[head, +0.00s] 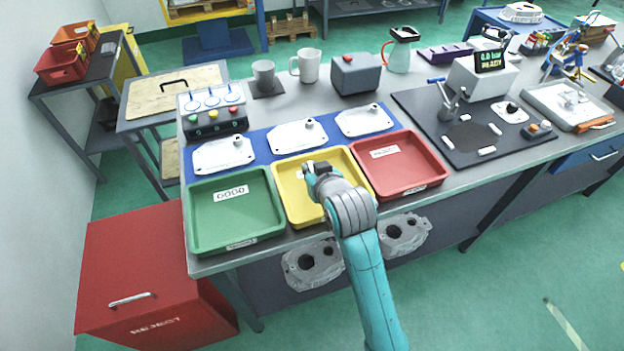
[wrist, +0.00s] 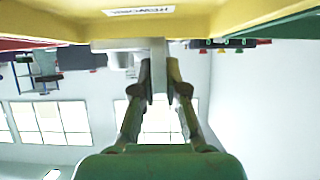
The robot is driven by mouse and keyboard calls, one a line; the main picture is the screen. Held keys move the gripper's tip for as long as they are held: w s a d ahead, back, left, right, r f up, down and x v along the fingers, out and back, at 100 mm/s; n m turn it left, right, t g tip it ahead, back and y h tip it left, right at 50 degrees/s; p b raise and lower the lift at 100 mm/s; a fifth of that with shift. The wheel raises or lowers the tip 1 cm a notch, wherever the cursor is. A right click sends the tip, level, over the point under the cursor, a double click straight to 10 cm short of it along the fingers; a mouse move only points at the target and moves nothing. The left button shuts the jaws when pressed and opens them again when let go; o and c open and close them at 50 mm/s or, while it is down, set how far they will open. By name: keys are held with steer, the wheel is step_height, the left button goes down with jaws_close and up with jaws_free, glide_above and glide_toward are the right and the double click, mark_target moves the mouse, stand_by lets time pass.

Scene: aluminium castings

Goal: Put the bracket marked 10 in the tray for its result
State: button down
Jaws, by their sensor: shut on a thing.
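My gripper (head: 318,172) is over the yellow tray (head: 289,205), pointing down toward its far part. In the wrist view its fingers (wrist: 160,92) are closed on a pale grey bracket (wrist: 158,62). The yellow tray's wall (wrist: 225,18) fills the top of that view, close to the bracket. I cannot tell whether the bracket touches the tray. No number is readable on it. The green tray (head: 208,235) labelled GOOD is to the left and the red tray (head: 420,185) labelled REJECT is to the right. My gripper hides part of the yellow tray.
Several pale castings, including one cover plate (head: 298,135), lie on a blue mat (head: 262,142) behind the trays. A button box (head: 213,112) stands at the back left. A dark work mat (head: 420,105) with a display box (head: 483,75) is to the right. The green and red trays look empty.

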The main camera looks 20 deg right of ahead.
steer(key=shift+f, duration=2.1)
steer(key=c, duration=1.2)
jaws_free()
steer(key=shift+f, duration=0.1)
steer(key=shift+s+r, duration=0.2)
steer(key=v, duration=1.1)
steer(key=shift+s, duration=0.3)
steer(key=shift+r, duration=0.1)
